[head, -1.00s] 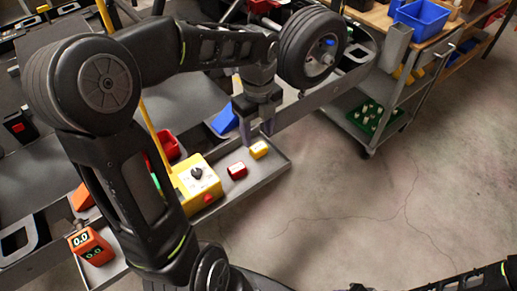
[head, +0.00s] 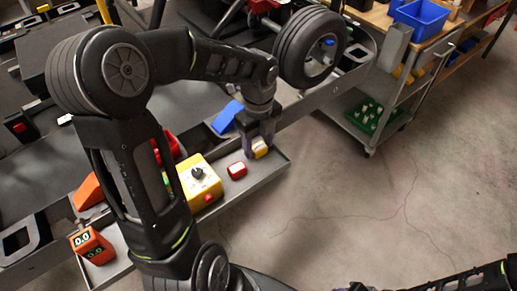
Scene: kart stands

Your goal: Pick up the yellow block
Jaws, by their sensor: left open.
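The yellow block (head: 261,153) lies on the grey tray (head: 274,167) along the front of the stand, near the tray's right end. My left gripper (head: 259,146) points down over it, with its fingers low on either side of the block and partly covering it. The gripper is open. I cannot tell whether the fingers touch the block. Part of my right arm shows at the lower right edge, but its gripper is out of view.
A blue piece (head: 227,117) and a wheel (head: 310,48) are behind.

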